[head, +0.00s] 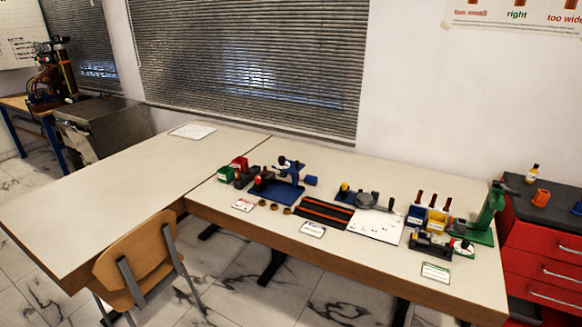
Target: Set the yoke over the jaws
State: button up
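My gripper and arm are not in view. The table (320,250) holds several small fixtures, too small in this view to tell for sure which part is the yoke and which are the jaws. A blue fixture (287,190) with an upright part stands at the table's left back. A low device with a grey round part (367,199) stands in the middle. I cannot tell whether anything sits over any jaws.
Red and green bins (238,166) stand at the table's left. Dark strips with orange edges (325,211) and a white sheet (376,225) lie mid-table. A red drawer cabinet (545,255) stands right. A wooden chair (135,262) stands in front. The left table (130,195) is mostly bare.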

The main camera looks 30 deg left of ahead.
aim_at(293, 169)
jog(key=i+j, duration=0.45)
jog(key=j, duration=0.2)
jog(key=i+j, duration=0.45)
jog(key=j, duration=0.15)
jog(key=i+j, duration=0.45)
jog(key=j, duration=0.2)
jog(key=i+j, duration=0.45)
jog(key=j, duration=0.15)
jog(key=j+u, duration=0.05)
